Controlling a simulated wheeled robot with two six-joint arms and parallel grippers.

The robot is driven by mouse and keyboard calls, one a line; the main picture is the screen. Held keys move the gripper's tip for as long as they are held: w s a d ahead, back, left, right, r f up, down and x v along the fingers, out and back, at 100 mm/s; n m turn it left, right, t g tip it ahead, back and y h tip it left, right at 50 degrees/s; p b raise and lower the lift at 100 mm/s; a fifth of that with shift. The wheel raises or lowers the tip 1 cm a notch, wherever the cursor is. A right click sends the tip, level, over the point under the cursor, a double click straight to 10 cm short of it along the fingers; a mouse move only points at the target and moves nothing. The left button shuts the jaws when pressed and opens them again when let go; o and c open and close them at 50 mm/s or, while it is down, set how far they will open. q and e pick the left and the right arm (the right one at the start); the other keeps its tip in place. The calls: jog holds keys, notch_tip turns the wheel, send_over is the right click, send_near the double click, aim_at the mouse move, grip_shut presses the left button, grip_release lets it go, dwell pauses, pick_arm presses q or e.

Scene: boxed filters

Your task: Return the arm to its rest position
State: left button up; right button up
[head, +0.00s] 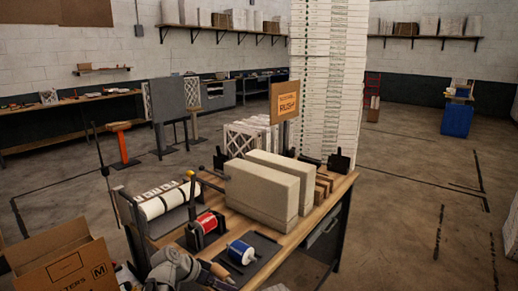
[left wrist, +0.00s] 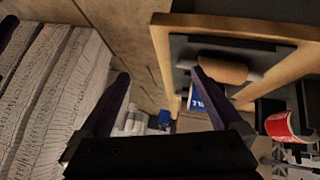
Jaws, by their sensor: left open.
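My left gripper (left wrist: 160,77) shows in the left wrist view with its two dark fingers spread apart and nothing between them. A tan cylinder (left wrist: 222,70) on a dark plate and a blue piece with white lettering (left wrist: 196,100) show beside and behind its right finger; contact cannot be told. In the head view, a grey rounded part at the bottom edge looks like my left arm, but its fingers cannot be made out there. My right gripper is in neither view.
The wooden workbench (head: 262,240) holds large beige boxes (head: 262,190), a red roll (head: 207,222), a blue roll (head: 241,252) on a black mat and a white roll (head: 165,200). An open carton (head: 65,265) stands left. A tall white stack (head: 328,80) rises behind.

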pick_arm(q)
jog(key=s+d+f+n+g+y+b, duration=0.1)
jog(key=s+d+f+g+y+b, duration=0.1)
jog(key=s, duration=0.7)
jog(key=s+d+f+n+g+y+b, duration=0.2)
jog(key=s+f+y, duration=0.4)
jog(key=s+f, duration=0.3)
jog(key=shift+s+d+f+g+b, duration=0.15)
jog(key=shift+s+d+g+b, duration=0.15)
jog(key=shift+s+d+b, duration=0.45)
jog(key=shift+d, duration=0.25)
